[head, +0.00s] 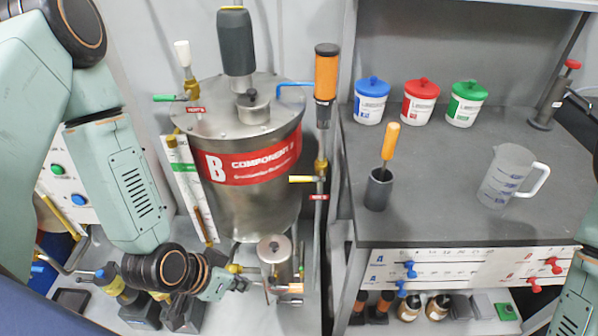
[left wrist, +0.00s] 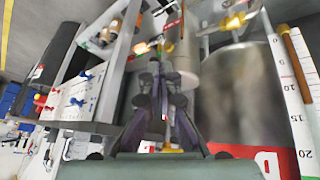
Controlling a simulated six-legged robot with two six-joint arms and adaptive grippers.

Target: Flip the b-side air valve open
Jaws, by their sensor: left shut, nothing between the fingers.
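The steel tank (head: 250,212) has a red band reading "B COMPONENT B". A yellow-handled valve (head: 302,179) sits on the pipe right of the tank, its handle pointing left, with a red tag (head: 318,197) below. A green-handled valve (head: 170,98) with another red tag (head: 195,110) is at the lid's left. I cannot read which tag marks the air valve. My left gripper (head: 238,284) is low in front of the tank, near the small steel pot (head: 272,250). In the left wrist view, its fingers (left wrist: 160,75) are shut and empty. My right gripper is out of view.
A blue handle (head: 293,84) and an orange-bodied filter (head: 326,72) are near the tank top. Thin pipes and fittings crowd the tank's foot. The grey bench (head: 430,215) at right carries lidded tubs, a holder with an orange-handled tool and a clear jug (head: 510,185).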

